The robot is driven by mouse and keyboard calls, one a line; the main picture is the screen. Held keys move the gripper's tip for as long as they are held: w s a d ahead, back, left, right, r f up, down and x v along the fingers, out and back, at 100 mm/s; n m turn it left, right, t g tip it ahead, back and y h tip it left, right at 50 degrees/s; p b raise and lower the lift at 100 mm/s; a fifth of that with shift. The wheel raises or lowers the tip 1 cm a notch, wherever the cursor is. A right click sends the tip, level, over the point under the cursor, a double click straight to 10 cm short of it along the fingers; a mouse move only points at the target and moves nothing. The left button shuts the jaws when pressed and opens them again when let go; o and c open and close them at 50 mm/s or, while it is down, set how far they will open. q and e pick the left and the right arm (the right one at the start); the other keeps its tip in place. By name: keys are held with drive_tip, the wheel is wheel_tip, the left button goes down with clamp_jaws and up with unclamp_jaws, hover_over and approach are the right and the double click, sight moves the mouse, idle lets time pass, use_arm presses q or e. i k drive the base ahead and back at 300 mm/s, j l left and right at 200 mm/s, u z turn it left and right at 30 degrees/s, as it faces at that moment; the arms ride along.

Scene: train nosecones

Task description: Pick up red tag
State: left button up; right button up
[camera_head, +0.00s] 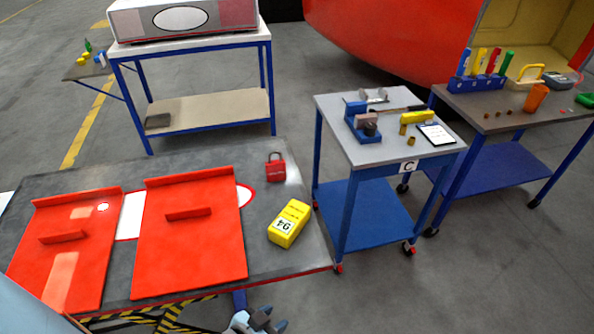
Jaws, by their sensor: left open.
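A small red tag (276,170), shaped like a padlock with a dark shackle, lies on the grey table (230,167) near its far right edge. It is apart from the two red panels and from a yellow box (289,223) that lies nearer on the same table. My left gripper (272,319) shows at the bottom edge, below the table's near edge. Its two dark fingers are apart with nothing between them. It is well short of the red tag and not touching it. My right gripper is not in view.
Two large red panels with handles (190,250) (70,255) cover the table's left and middle. A blue-framed cart (340,130) with tools stands close at the right. Another bench (480,115) stands farther right. The table surface around the tag is clear.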

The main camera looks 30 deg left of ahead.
sight(276, 170)
drive_tip(key=i+l+z, duration=0.25)
drive_tip(key=l, duration=0.25)
drive_tip(key=i+l+z, duration=0.3)
drive_tip(key=l, duration=0.15)
drive_tip(key=i+l+u, duration=0.35)
drive_tip(key=i, duration=0.2)
drive_tip(key=i+l+u, duration=0.3)
drive_tip(key=i, duration=0.2)
drive_tip(key=i+u, duration=0.15)
drive_tip(key=u, duration=0.3)
drive_tip(key=i+u, duration=0.1)
drive_tip(key=u, duration=0.35)
drive_tip(key=i+u, duration=0.15)
drive_tip(key=u, duration=0.35)
drive_tip(key=i+l+u, duration=0.1)
drive_tip(key=u, duration=0.35)
drive_tip(key=l+u, duration=0.2)
drive_tip(key=u, duration=0.25)
drive_tip(key=i+l+u, duration=0.1)
drive_tip(key=u, duration=0.35)
drive_tip(key=l+u, duration=0.3)
drive_tip(key=u, duration=0.15)
